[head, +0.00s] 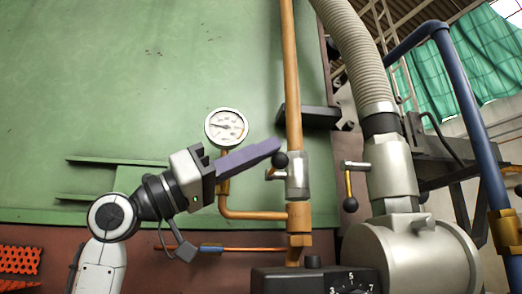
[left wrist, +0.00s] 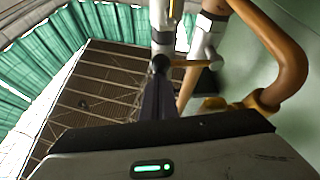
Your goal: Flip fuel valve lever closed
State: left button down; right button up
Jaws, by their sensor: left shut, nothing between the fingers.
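A silver valve body (head: 298,176) sits on the upright copper pipe. Its short lever ends in a black ball knob (head: 280,160) on the left side of the pipe; most of the lever is foreshortened. My left gripper (head: 274,147) comes in from the left, shut and empty, its purple-grey fingers angled up to the right. The fingertips are just above and beside the knob; I cannot tell whether they touch. In the left wrist view the shut fingers (left wrist: 158,98) point at the black knob (left wrist: 160,64) near the silver valve (left wrist: 163,32). My right gripper is not in view.
A second lever (head: 349,184), brass with a black ball, hangs down beside the large silver fitting (head: 391,168). A pressure gauge (head: 227,127) and bent copper pipe (head: 250,214) lie close to my left gripper. A black control box (head: 290,280) is below. The green furnace wall (head: 130,80) stands behind.

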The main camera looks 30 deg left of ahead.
pick_arm(q)
jog(key=shift+f, duration=0.1)
jog(key=b+v, duration=0.2)
jog(key=v, duration=0.8)
jog(key=shift+s+a, duration=0.1)
